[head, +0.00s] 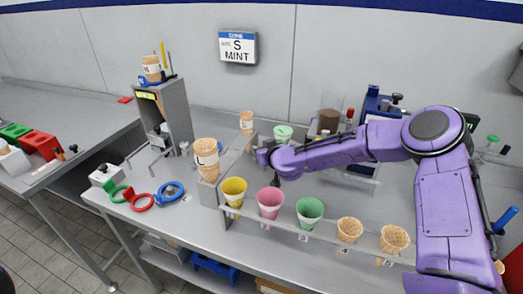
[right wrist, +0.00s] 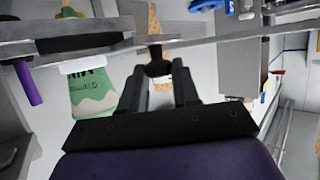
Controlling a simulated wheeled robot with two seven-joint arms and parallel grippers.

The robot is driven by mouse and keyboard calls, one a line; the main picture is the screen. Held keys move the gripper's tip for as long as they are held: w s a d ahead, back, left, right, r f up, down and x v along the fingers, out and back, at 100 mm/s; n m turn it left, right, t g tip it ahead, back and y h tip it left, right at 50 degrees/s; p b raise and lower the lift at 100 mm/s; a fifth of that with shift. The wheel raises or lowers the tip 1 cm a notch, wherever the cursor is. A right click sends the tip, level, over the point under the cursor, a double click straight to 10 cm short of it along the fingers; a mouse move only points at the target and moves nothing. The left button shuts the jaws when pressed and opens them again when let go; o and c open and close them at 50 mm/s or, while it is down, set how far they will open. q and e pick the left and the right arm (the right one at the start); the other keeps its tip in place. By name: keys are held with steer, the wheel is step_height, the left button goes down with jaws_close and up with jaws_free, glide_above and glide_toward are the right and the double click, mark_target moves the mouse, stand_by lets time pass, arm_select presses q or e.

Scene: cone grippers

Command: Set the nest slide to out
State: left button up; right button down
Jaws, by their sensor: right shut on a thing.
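My right gripper (right wrist: 160,75) is closed around a small black knob (right wrist: 158,67) in the right wrist view. The knob appears to sit on a pale stem below a grey rail; I cannot tell for sure that it belongs to the nest slide or how far it is set. In the head view the right gripper (head: 275,178) is small and partly hidden by its own purple wrist, behind the front row of cones. The slide itself is hidden there. My left gripper is not in view.
A rack holds yellow (head: 234,190), pink (head: 270,201) and green (head: 310,211) cones in front. An L-marked cone (head: 207,160) stands left of the gripper. A wall sign (head: 238,47) reads S MINT.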

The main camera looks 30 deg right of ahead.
steer(key=c, duration=0.9)
jaws_free()
steer(key=shift+w+a+r, duration=0.1)
steer(key=shift+o, duration=0.2)
steer(key=shift+w, duration=0.1)
steer(key=v, duration=1)
steer(key=shift+s+b, duration=0.25)
steer(key=shift+b, duration=0.15)
